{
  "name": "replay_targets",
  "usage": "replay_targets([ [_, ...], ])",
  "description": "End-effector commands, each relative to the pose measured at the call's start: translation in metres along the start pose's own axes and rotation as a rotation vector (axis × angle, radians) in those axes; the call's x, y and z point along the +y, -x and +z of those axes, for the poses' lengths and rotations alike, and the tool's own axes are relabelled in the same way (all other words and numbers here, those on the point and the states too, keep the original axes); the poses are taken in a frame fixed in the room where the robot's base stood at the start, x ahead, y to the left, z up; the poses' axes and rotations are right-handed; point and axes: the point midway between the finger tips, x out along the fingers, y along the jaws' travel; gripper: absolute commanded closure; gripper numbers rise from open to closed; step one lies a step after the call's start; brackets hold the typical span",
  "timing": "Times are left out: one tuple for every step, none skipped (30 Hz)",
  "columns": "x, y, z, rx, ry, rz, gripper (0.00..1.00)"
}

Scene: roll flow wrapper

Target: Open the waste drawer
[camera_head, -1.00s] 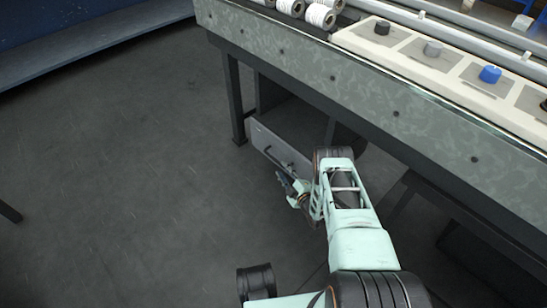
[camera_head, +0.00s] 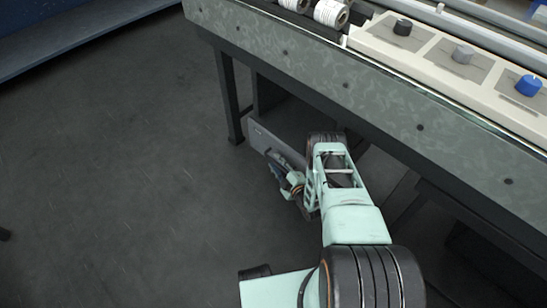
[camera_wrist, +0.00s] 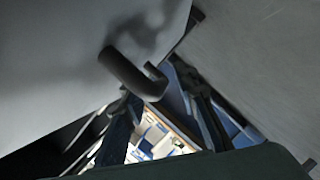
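The waste drawer (camera_head: 262,138) is low under the machine, with a grey front panel and a dark space above it. My gripper (camera_head: 280,172) is at the drawer front, partly hidden by my own arm. In the wrist view, a dark curved handle (camera_wrist: 128,72) stands out from a pale grey panel (camera_wrist: 55,60). The two fingers of my gripper (camera_wrist: 157,85) are apart, and the handle's near end shows between or just above their tips. I cannot tell whether they touch it. How far the drawer stands out is unclear.
The machine's long grey side (camera_head: 300,65) overhangs the drawer. A dark leg (camera_head: 230,98) stands to its left. Rolls (camera_head: 330,12) and a panel with knobs, one blue (camera_head: 528,85), are on top. The dark floor (camera_head: 120,180) at left is clear.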

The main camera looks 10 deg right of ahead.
Motion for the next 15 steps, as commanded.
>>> replay_targets([
  [-0.0011, 0.0011, 0.0002, -0.001, -0.001, -0.001, 0.73],
  [-0.0013, 0.0014, 0.0002, -0.001, 0.000, 0.000, 0.73],
  [-0.0015, 0.0016, 0.0002, 0.000, 0.000, -0.001, 0.73],
  [-0.0016, 0.0017, 0.0002, 0.000, 0.000, -0.001, 0.73],
  [-0.0016, 0.0017, 0.0002, -0.001, 0.000, 0.000, 0.73],
  [-0.0016, 0.0017, 0.0002, -0.001, 0.000, 0.000, 0.73],
  [-0.0016, 0.0017, 0.0002, -0.001, 0.000, 0.000, 0.73],
  [-0.0016, 0.0017, 0.0002, -0.001, 0.000, 0.000, 0.73],
  [-0.0016, 0.0016, 0.0002, -0.001, 0.000, 0.000, 0.73],
  [-0.0016, 0.0016, 0.0002, -0.001, 0.000, -0.001, 0.74],
  [-0.0016, 0.0016, 0.0002, -0.001, 0.000, -0.001, 0.77],
  [-0.0016, 0.0016, 0.0002, -0.001, 0.000, -0.001, 0.81],
  [-0.0015, 0.0016, 0.0002, -0.001, 0.000, -0.001, 0.85],
  [-0.0015, 0.0016, 0.0002, -0.001, 0.000, -0.001, 0.88],
  [-0.0015, 0.0015, 0.0003, -0.001, 0.000, -0.001, 0.93],
])
